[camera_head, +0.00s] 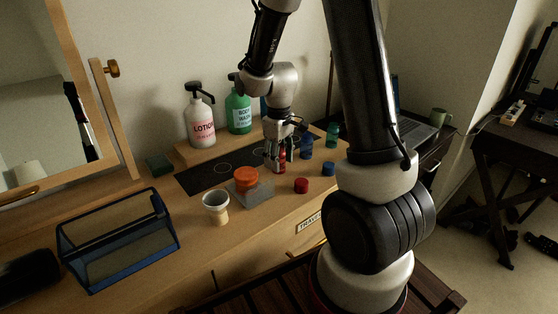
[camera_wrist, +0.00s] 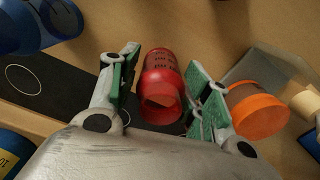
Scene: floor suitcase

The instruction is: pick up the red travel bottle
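The red travel bottle (camera_wrist: 163,78) stands between the two fingers of my gripper (camera_wrist: 166,85) in the wrist view, with its open neck facing the camera and dark print on its side. Thin gaps show between the bottle and both green finger pads, so the gripper is open around it. In the head view, my gripper (camera_head: 280,154) points down over the dresser, and only part of the red bottle (camera_head: 281,168) shows below the fingers. A loose red cap (camera_head: 301,186) lies nearer the dresser's front edge.
Blue (camera_head: 306,146) and green (camera_head: 332,134) bottles stand to the right. Lotion (camera_head: 201,120) and body wash (camera_head: 238,110) pumps stand behind. A cup (camera_head: 216,208) and blue-framed case (camera_head: 118,240) are left.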

